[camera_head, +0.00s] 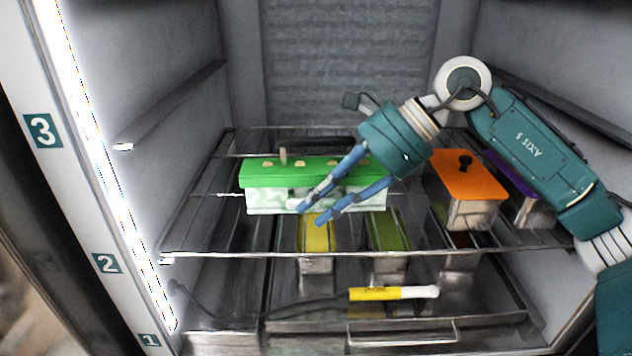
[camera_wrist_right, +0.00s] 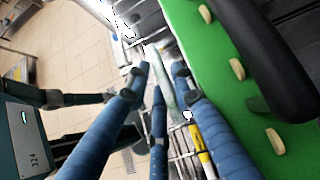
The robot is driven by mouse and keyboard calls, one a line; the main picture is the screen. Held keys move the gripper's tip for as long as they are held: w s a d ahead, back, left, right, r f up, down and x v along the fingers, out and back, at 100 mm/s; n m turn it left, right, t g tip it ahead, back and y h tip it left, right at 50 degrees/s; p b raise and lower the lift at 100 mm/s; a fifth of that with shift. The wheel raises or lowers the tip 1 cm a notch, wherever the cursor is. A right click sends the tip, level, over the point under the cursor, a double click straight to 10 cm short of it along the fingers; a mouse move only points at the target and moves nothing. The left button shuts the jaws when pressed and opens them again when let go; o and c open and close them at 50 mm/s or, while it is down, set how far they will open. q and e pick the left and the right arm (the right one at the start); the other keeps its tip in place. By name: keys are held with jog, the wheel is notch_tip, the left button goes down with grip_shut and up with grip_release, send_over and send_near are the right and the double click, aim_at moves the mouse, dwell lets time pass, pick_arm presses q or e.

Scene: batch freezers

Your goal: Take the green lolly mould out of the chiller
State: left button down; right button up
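The green lolly mould (camera_head: 262,175) is a long block with a green top, pale sticks and a frosty white body. It rests on the upper wire shelf (camera_head: 205,205) inside the chiller. My right gripper (camera_head: 312,214) reaches in from the right, its blue fingers crossing in front of the mould's right half and hiding part of it. The fingertips are apart with nothing between them. In the right wrist view, the fingers (camera_wrist_right: 160,76) point along the mould's green top (camera_wrist_right: 212,75), which lies to their right. I cannot tell whether they touch it. My left gripper is not in view.
An orange-lidded container (camera_head: 468,182) and a purple one (camera_head: 512,172) stand right of the mould. Yellow (camera_head: 317,234) and olive (camera_head: 389,230) containers sit below the shelf. A yellow-and-white stick-like object (camera_head: 392,293) lies lower in front. The shelf left of the mould is clear.

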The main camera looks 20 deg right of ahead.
grip_shut()
jog(key=shift+r, duration=0.1)
jog(key=shift+w+r+b, duration=0.1)
jog(key=shift+r+b, duration=0.45)
jog(key=shift+r, duration=0.8)
jog(key=s+a+b, duration=0.2)
jog(key=s, duration=0.6)
jog(key=s+a+b, duration=0.3)
jog(key=s, duration=0.6)
jog(key=shift+s+r+b, duration=0.25)
jog(key=shift+r+b, duration=0.05)
